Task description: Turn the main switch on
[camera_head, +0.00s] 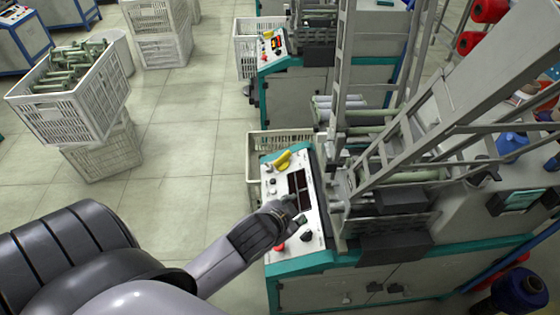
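The near winding machine has a white control panel (312,222) with a dark display, small buttons, a red button (280,248) and a black knob (306,236). A yellow part (283,160) stands at the panel's far end; I cannot tell for sure which control is the main switch. My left gripper (289,211) is over the middle of the panel, beside the display, and hides part of the panel's left side. Its fingers are small and dark here, so I cannot tell whether they are open or touching the panel. My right gripper is out of view.
A metal ladder-like frame (430,125) rises right beside the panel. White crates stand at the left, the upper one (60,118) full of green bobbins. A second machine with its own panel (270,46) stands behind. The tiled floor (180,150) between is clear.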

